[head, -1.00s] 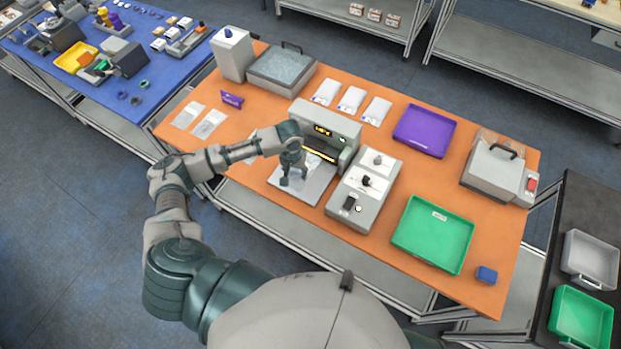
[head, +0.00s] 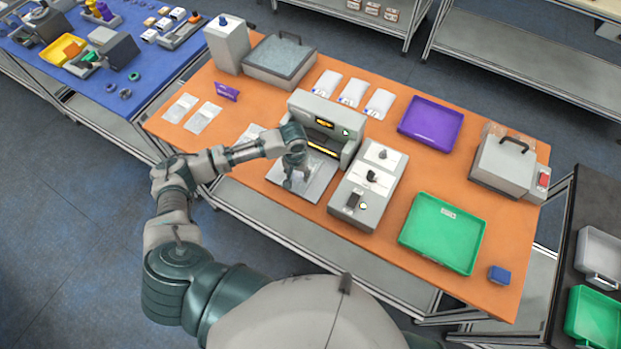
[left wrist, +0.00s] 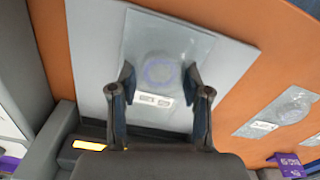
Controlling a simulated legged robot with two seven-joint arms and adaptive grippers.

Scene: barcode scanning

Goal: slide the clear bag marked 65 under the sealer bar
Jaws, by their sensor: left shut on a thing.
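The sealer (head: 325,124) is a grey box with a lit display and a yellow strip along its dark bar slot (head: 323,150). A grey plate (head: 318,190) lies in front of it. My left gripper (head: 289,185) is low over this plate. In the left wrist view, its fingers (left wrist: 159,84) are shut on a clear bag (left wrist: 165,50) lying over the plate. The bag shows a round blue outline and a small white label, whose print is too small to read. The yellow strip (left wrist: 88,145) shows lower left there. My right gripper is not in view.
Other clear bags (head: 181,107) lie left on the orange table, near a purple sign (head: 226,91). A grey control box (head: 367,187) stands right of the plate.

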